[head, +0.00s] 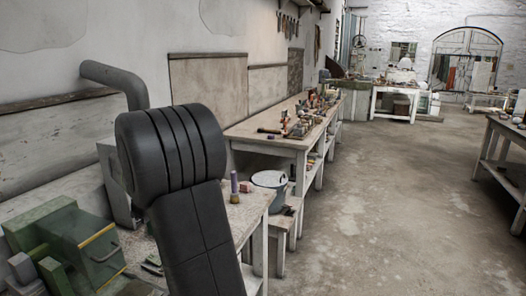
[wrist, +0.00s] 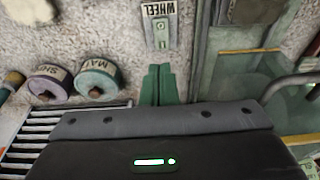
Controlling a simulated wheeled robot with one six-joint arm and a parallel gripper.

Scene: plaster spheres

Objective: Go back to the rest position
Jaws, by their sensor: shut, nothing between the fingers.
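My gripper (wrist: 158,68) shows in the wrist view as two green fingers side by side, closed together with nothing between them. Its dark body fills the bottom of that view. The fingers are over a speckled pale surface, just below a plate marked WHEEL (wrist: 160,26); I cannot tell whether they touch anything. In the head view my black arm stands large at the left front, in front of the wall and benches. The gripper itself does not show there.
Round labelled pots, one purple (wrist: 47,84) and one green (wrist: 98,78), lie left of the fingers. A green box (head: 88,245) stands at the left front. A bucket (head: 269,180) and long workbench (head: 250,132) are beyond my arm. The floor (head: 385,200) at right is open.

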